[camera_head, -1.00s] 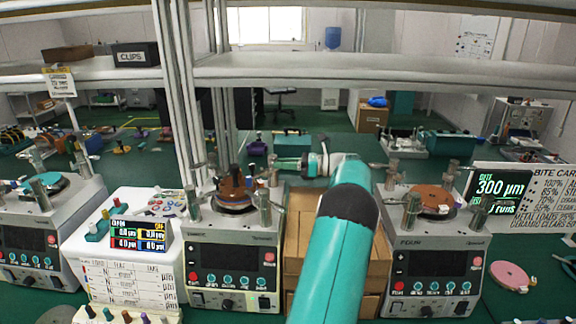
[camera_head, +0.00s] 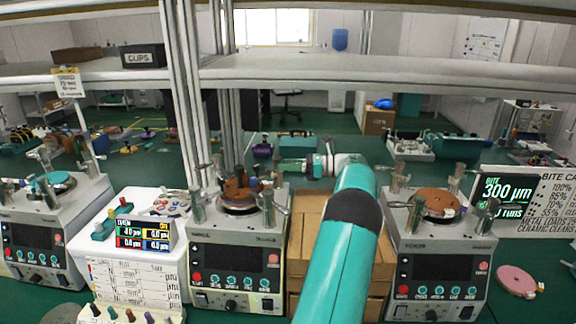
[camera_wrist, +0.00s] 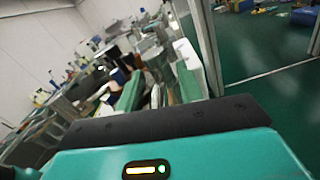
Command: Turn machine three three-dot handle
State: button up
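Three grey lapping machines stand in a row: one at the left (camera_head: 52,225), one in the middle (camera_head: 236,292) and one at the right (camera_head: 437,292). Each has a round plate on top with metal posts and levers around it. The middle machine's plate (camera_head: 238,197) is brown and crowded with parts. Labels are too blurred to read surely, and I cannot make out dots on any handle. My gripper's end of the arm (camera_head: 290,167) points left, behind and right of the middle machine's top, apparently apart from it.
Cardboard boxes (camera_head: 309,215) stand between the middle and right machines, behind my arm. Metal uprights (camera_head: 182,100) and a shelf (camera_head: 400,77) span the bench. A display stand (camera_head: 144,234) is left of the middle machine. A pink disc (camera_head: 516,280) lies far right.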

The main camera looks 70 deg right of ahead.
jog(key=shift+r, duration=0.1)
jog(key=shift+r, duration=0.3)
notch_tip(320, 180, up, 3)
jog(key=shift+f, duration=0.1)
jog(key=s+a+r, duration=0.3)
jog(key=a+r, duration=0.1)
jog(key=a, duration=0.2)
jog(key=s+a+r, duration=0.2)
jog(key=a+r, duration=0.3)
jog(key=a, duration=0.1)
jog(key=shift+s+a+r, duration=0.2)
jog(key=shift+s+a, duration=0.15)
jog(key=shift+s, duration=0.05)
